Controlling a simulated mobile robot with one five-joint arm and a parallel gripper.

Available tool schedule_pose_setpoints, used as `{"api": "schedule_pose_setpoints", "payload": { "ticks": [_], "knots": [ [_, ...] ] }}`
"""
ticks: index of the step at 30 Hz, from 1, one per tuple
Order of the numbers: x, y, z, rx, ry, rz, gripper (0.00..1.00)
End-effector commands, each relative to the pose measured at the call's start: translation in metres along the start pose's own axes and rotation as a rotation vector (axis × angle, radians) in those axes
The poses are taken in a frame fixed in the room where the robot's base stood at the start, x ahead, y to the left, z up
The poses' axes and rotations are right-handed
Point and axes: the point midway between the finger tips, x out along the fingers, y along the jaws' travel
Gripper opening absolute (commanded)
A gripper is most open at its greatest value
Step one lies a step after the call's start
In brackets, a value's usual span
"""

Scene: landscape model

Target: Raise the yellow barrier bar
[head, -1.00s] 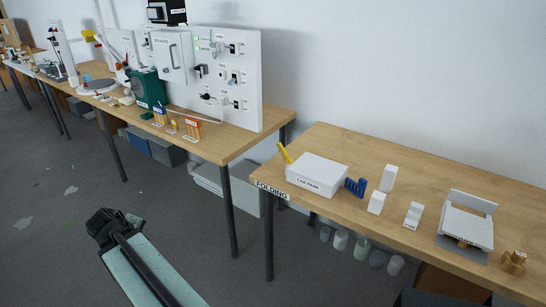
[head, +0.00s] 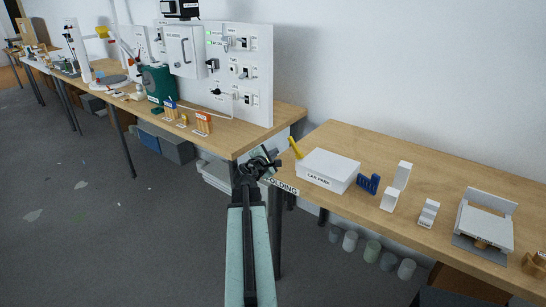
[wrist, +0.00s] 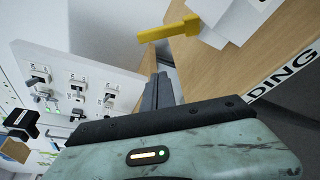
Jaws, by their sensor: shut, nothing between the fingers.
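The yellow barrier bar (head: 295,148) stands tilted at the left end of the white CAR PARK box (head: 328,170), its upper end leaning left. In the wrist view the bar (wrist: 165,33) crosses the top middle, with a thicker yellow end beside the white box (wrist: 232,18). My gripper (head: 264,160) is just left of the bar, by the table's left corner. In the wrist view my gripper's dark fingers (wrist: 158,82) are together and empty. They point toward the bar, with a visible gap between them and it.
A blue slotted piece (head: 368,184) and white blocks (head: 389,199) stand right of the box. A second table with a white switch panel (head: 258,70) is to the left. The wood behind the box is clear.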

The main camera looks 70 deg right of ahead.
Motion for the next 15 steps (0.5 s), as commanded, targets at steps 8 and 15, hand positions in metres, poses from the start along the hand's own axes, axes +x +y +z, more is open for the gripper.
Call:
{"api": "schedule_pose_setpoints", "payload": {
  "ticks": [8,15],
  "knots": [
    [0.064,0.000,-0.002,0.002,0.000,-0.001,0.00],
    [0.043,0.002,0.034,0.002,0.001,0.000,0.00]
  ]
}}
